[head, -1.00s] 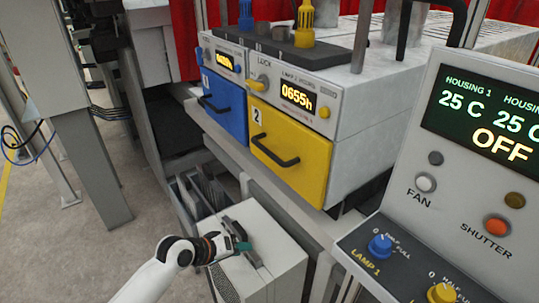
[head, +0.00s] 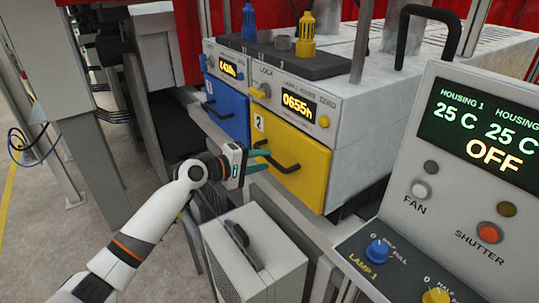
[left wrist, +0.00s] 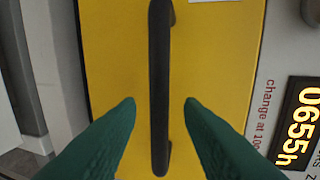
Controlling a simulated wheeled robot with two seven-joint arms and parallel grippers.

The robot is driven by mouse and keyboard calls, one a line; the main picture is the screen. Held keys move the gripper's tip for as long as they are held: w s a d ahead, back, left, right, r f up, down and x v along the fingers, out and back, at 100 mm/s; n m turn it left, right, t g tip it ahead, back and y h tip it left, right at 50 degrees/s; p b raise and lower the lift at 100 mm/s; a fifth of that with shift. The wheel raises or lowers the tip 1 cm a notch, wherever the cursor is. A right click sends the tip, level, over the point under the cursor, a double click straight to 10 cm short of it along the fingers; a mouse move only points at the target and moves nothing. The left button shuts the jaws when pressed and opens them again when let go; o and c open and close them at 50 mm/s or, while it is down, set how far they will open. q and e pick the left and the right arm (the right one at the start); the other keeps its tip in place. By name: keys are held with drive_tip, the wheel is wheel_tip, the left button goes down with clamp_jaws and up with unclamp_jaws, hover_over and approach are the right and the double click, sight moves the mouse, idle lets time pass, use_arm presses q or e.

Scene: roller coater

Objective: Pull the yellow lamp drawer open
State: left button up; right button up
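The yellow lamp drawer (head: 301,162), marked 2, is closed in the white housing, right of the blue drawer. Its black bar handle (head: 278,162) is on its front. My left gripper (head: 262,160) is just in front of the drawer at the handle. In the left wrist view its two green fingers (left wrist: 160,103) are apart, one on each side of the black handle (left wrist: 160,80), with a gap to it on both sides. The yellow drawer front (left wrist: 222,60) fills most of that view. My right gripper is not in view.
The blue drawer (head: 227,108) is closed at the left. A white box with a black handle (head: 252,255) stands below my left gripper. The control panel (head: 459,170) reading OFF, with its lamp knobs, is at the right. Yellow and blue lamp fittings stand on top of the housing.

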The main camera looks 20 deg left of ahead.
sight(267, 159)
use_arm(q)
drive_tip(key=shift+x, duration=1.65)
drive_tip(key=shift+a, duration=0.1)
clamp_jaws()
